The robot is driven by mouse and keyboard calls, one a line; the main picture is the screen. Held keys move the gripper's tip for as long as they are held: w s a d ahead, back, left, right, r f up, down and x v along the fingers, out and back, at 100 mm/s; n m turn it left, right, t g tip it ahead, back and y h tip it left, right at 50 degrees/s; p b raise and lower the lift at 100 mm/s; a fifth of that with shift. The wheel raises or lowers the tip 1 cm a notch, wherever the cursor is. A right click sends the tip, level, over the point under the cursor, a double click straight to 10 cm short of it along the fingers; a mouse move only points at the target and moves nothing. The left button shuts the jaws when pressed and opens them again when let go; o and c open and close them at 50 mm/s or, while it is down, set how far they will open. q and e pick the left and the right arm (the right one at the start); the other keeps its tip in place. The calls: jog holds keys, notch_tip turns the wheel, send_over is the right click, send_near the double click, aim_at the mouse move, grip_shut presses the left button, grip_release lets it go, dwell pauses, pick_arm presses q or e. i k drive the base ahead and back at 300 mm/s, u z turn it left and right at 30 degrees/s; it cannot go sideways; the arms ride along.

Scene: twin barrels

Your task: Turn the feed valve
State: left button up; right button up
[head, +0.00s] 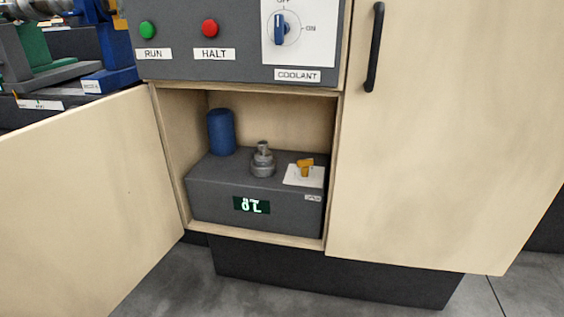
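A small orange valve handle (305,167) stands on a white plate (293,180) on top of a dark grey box (215,184) inside an open cabinet. A small label (314,198) sits below the plate, too small to read. The box front has a display (251,206) with lit pale green characters that I cannot read surely. A grey metal fitting (263,163) and a blue cylinder (221,131) stand left of the handle. Neither of my grippers is in view, and nothing touches the handle.
The left cabinet door (85,200) stands open; the right door (440,150) with a black handle (375,47) is shut. Above is a panel with a green RUN button (148,29), red HALT button (210,28) and blue COOLANT knob (280,29). The compartment's front is unobstructed.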

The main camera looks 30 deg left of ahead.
aim_at(305, 164)
jog(key=u, duration=1.2)
jog(key=i, duration=0.9)
jog(key=z, duration=0.35)
